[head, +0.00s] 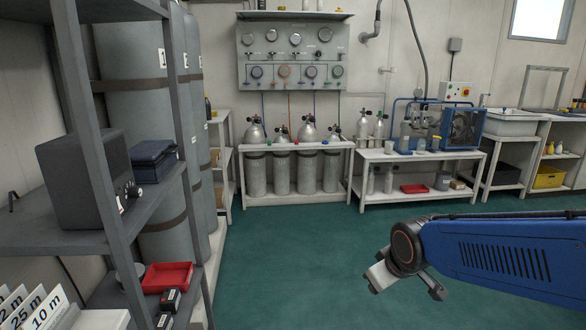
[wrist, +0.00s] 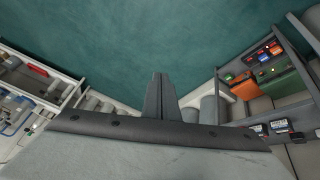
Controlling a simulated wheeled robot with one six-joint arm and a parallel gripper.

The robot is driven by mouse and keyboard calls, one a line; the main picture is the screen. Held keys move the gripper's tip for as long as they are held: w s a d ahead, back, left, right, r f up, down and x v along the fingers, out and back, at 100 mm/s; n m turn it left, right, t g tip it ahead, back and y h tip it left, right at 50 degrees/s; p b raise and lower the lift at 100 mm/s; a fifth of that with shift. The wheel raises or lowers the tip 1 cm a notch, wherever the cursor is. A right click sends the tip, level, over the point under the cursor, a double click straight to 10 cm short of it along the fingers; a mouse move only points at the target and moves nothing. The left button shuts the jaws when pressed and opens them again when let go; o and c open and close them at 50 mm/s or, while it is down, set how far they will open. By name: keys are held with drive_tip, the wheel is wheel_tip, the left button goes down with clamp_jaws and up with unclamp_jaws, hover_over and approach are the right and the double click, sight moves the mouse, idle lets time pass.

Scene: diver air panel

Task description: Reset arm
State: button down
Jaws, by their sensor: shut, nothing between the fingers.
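My gripper (wrist: 159,78) shows in the wrist view with its two dark fingers together and nothing between them. The fingers point out over the green floor (wrist: 150,40) and touch nothing that I can see. In the head view my blue arm comes in from the lower right, with its round joint and light grey wrist parts over open floor. The fingers cannot be made out clearly in the head view. The air panel (head: 293,55) with gauges and coloured valves hangs on the back wall, well away from my arm.
A grey shelf rack (head: 100,150) stands close on the left, holding a dark box (head: 85,180) and a red tray (head: 167,277). Tall grey cylinders (head: 145,120) stand behind it. White benches (head: 295,147) with small tanks line the back. The middle floor (head: 300,260) is clear.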

drive_tip(key=s+d+r+m, duration=0.1)
drive_tip(key=s+d+m, duration=0.2)
drive_tip(key=s, duration=0.6)
drive_tip(key=s+d+r+m+g, duration=0.1)
drive_tip(key=s+d+r+m, duration=0.1)
drive_tip(key=s+d, duration=0.3)
drive_tip(key=s, duration=0.4)
drive_tip(key=shift+s+d+r+m+h, duration=0.15)
drive_tip(key=shift+s+r+m+h, duration=0.1)
drive_tip(key=shift+m+h, duration=0.15)
drive_tip(key=shift+w, duration=0.1)
